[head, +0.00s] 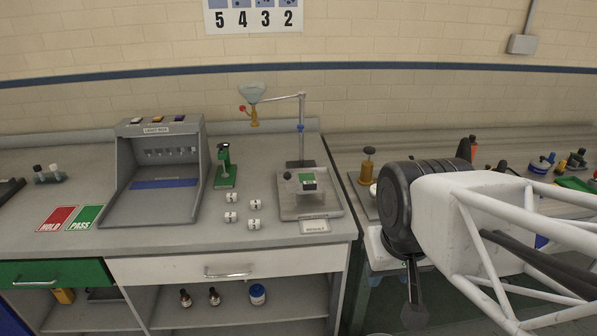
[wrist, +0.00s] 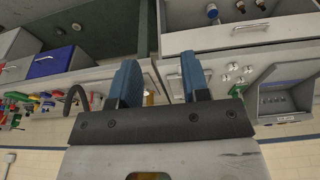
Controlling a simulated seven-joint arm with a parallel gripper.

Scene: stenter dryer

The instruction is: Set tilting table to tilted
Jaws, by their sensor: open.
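A low grey unit with a flat plate (head: 293,208) stands on the bench right of centre in the head view. It appears to be the tilting table; a small green-topped block (head: 308,182) and a dark round knob sit on it. The plate looks about level, though its exact angle is hard to tell. In the wrist view my gripper (wrist: 160,77) shows two blue fingers spread apart with nothing held. The grey unit is not clearly visible there.
A stand with a glass funnel (head: 252,93) rises behind the unit. Several white dice (head: 231,197), a green device (head: 225,170) and a light box (head: 156,130) stand to its left. A RESULT card (head: 314,227) lies in front. The right bench holds tools.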

